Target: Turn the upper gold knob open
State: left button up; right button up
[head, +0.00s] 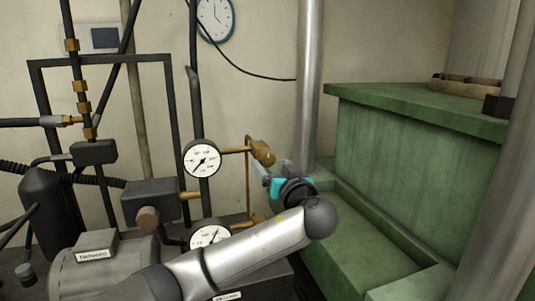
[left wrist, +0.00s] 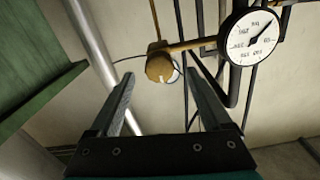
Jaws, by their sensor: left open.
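The upper gold knob (head: 263,152) sits at the right end of a thin gold pipe coming from the upper pressure gauge (head: 202,158). In the left wrist view the knob (left wrist: 158,67) shows beyond my fingertips, framed between them, and the gauge (left wrist: 252,37) is to its right. My left gripper (head: 262,172) is just below the knob in the head view. Its two fingers (left wrist: 159,76) are spread and empty, and I see no contact with the knob. My right gripper is not in view.
A lower gauge (head: 210,236) and a lower gold fitting (head: 257,219), partly hidden by my arm, are below. A grey vertical pipe (head: 310,80) and a green machine housing (head: 415,140) stand to the right. Dark pipes and a motor (head: 105,270) crowd the left.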

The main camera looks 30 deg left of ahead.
aim_at(268, 161)
pick_arm(q)
jog(key=shift+p+x, duration=0.55)
jog(key=shift+x, duration=1.7)
grip_shut()
